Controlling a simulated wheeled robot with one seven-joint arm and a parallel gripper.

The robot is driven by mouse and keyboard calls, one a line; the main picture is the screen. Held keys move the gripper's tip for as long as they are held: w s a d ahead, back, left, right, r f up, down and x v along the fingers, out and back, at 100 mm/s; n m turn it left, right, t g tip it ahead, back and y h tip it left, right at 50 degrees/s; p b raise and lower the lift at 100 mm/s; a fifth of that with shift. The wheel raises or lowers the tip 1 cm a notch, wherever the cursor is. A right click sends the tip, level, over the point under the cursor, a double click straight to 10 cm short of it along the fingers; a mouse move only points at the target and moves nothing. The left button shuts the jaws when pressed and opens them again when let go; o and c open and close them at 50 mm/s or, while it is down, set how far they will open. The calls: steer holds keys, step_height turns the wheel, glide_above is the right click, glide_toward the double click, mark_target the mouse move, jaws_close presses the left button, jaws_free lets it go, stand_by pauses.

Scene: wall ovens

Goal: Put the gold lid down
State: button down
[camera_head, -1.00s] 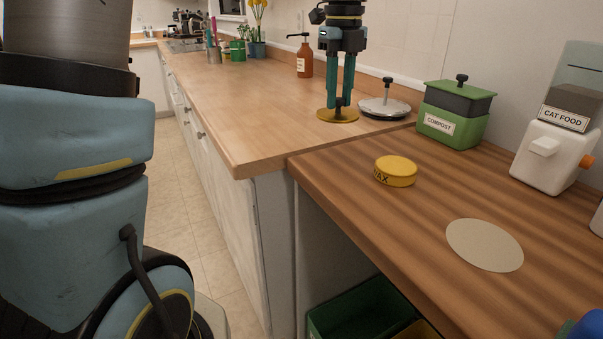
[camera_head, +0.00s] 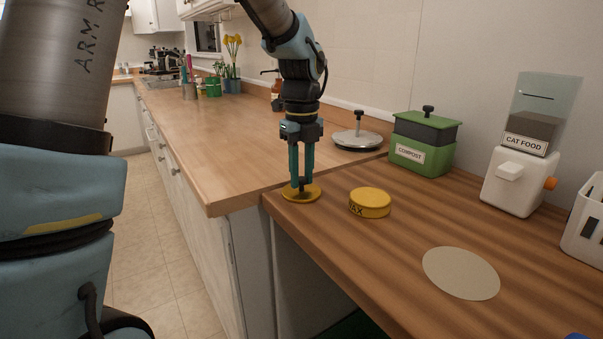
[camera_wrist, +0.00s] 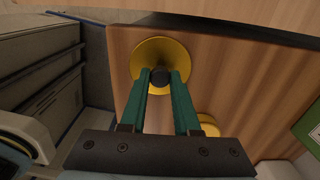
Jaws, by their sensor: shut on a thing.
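The gold lid (camera_head: 301,194) is a round gold disc with a dark knob, at the left edge of the darker wood counter in the head view. My gripper (camera_head: 302,184) points down and is shut on the knob. In the wrist view the gold lid (camera_wrist: 160,50) lies beyond my green fingers (camera_wrist: 161,76), with the knob between their tips. The lid looks level and close to the counter; I cannot tell if it touches.
A yellow wax tin (camera_head: 370,203) stands just right of the lid. A pale round disc (camera_head: 461,272) lies nearer. A silver lid (camera_head: 358,140), green compost bin (camera_head: 424,143) and cat food dispenser (camera_head: 521,155) stand behind. The darker counter (camera_head: 400,235) has free room around the disc.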

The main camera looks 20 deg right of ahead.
mark_target(302, 178)
steer(key=c, duration=0.6)
jaws_free()
steer(key=shift+f, duration=0.15)
steer(key=shift+c, duration=0.2)
step_height(302, 178, up, 12)
